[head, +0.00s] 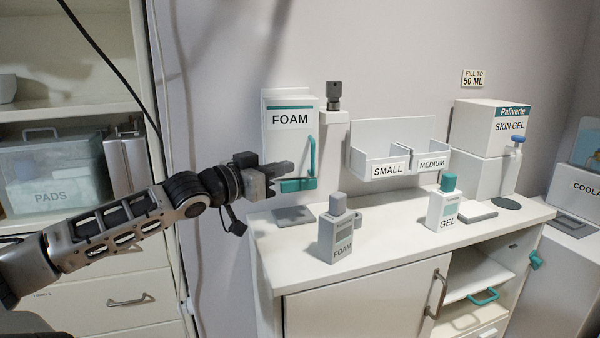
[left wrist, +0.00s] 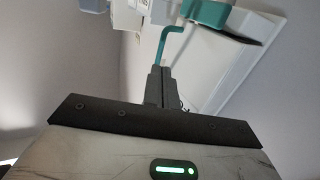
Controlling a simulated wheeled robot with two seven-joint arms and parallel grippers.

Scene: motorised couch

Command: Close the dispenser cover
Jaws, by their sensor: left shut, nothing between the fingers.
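The white FOAM dispenser (head: 290,140) hangs on the wall, with a teal stripe on its front. A teal handle (head: 311,155) runs along its right side, and a teal bar (head: 298,185) is at its lower edge. I cannot tell how far its cover stands from the body. My left gripper (head: 283,168) is shut and empty, in front of the lower part of the dispenser. In the left wrist view, the shut fingers (left wrist: 157,82) point towards a teal hooked rod (left wrist: 166,40), which shows just beyond them; contact is unclear. My right gripper is not in view.
A counter (head: 400,242) below holds a grey FOAM bottle (head: 336,235) and a white GEL bottle (head: 443,205). The SMALL and MEDIUM bins (head: 390,140) are on the wall to the right. The SKIN GEL box (head: 487,130) stands further right. Shelves (head: 60,105) are at left.

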